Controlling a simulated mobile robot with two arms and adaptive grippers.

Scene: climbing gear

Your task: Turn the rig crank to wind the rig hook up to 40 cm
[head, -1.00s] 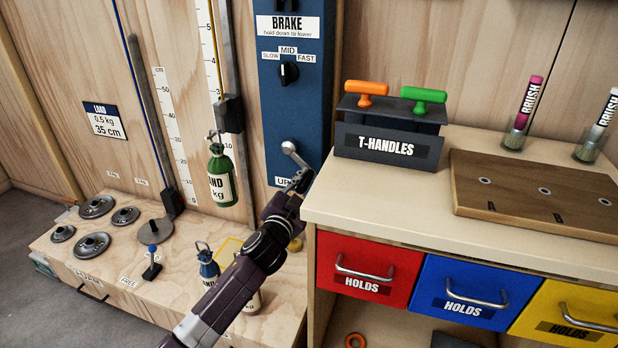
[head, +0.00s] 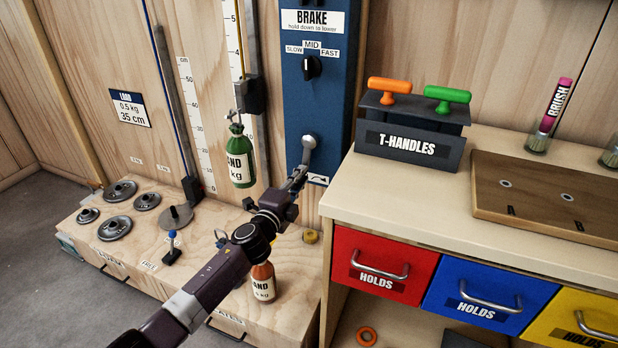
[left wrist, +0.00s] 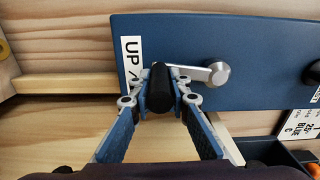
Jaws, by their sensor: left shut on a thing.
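The rig crank is a silver arm (head: 307,152) on the blue panel, reaching down and slightly left from its pivot. My left gripper (head: 298,182) is at its lower end. In the left wrist view, the left gripper (left wrist: 160,92) is shut on the crank's black handle (left wrist: 160,88), one finger on each side; the silver crank arm (left wrist: 205,74) runs right to its pivot. A green sand bottle (head: 240,158) hangs clear of the low bench from the rig hook (head: 236,117), below a dark slider block (head: 251,95). My right gripper is not in view.
A centimetre scale (head: 195,125) stands left of the bottle. Weight discs (head: 118,228) and an orange sand bottle (head: 263,282) are on the low bench. The T-handle rack (head: 412,142) and counter (head: 400,200) are close right of the crank. A speed knob (head: 311,67) is above it.

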